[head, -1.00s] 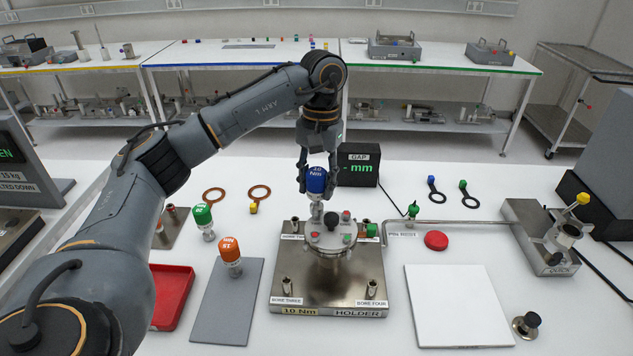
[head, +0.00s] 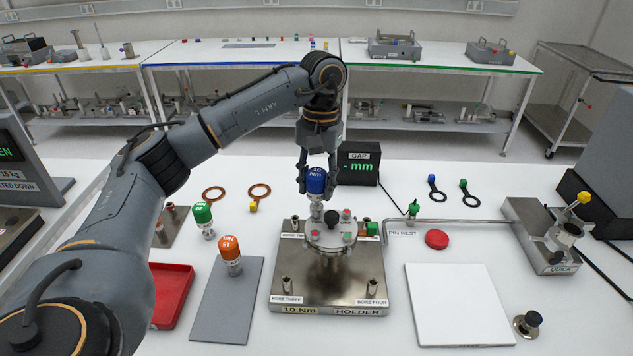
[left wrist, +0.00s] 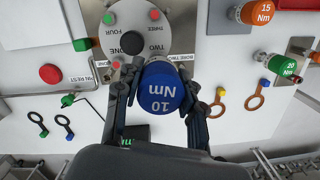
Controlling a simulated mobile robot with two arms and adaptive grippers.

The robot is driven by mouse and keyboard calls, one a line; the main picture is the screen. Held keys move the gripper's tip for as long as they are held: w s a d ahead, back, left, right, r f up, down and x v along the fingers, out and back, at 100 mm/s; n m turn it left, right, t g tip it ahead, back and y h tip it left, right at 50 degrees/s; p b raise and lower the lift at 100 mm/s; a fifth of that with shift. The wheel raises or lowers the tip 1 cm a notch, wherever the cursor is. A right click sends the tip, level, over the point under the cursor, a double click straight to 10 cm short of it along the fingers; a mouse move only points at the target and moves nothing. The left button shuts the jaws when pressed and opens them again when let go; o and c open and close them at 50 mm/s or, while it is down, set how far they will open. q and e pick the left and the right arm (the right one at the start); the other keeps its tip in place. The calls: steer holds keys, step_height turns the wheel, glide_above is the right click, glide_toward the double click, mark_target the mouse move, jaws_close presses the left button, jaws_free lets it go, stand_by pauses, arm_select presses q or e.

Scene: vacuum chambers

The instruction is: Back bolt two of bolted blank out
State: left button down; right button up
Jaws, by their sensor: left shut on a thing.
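The bolted blank (head: 327,236) is a round steel plate with a black centre knob, on the 10 Nm holder (head: 328,295). In the left wrist view the blank (left wrist: 135,22) shows labels ONE, TWO, THREE and FOUR. My left gripper (head: 317,182) is shut on the blue 10 Nm driver (head: 316,181), held upright at the far left rim of the blank. In the left wrist view the driver (left wrist: 160,92) sits beside the label TWO, between the fingers of the gripper (left wrist: 160,100). Its head hides bolt two, so contact cannot be told. My right gripper is not in view.
Green (head: 203,215) and orange (head: 231,252) drivers stand at left, near a red tray (head: 172,290). A gap display (head: 358,165) stands behind the holder. A long rod (head: 460,221) runs right. A white pad (head: 458,305) lies bare at front right.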

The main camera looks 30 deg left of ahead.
arm_select(q)
steer(key=shift+f, duration=0.45)
stand_by(0.3)
steer(key=n, duration=0.6)
steer(key=shift+n+h, duration=0.3)
steer(key=shift+h, duration=0.1)
steer(key=n+t, duration=0.1)
steer(key=n, duration=0.5)
steer(key=shift+n, duration=0.4)
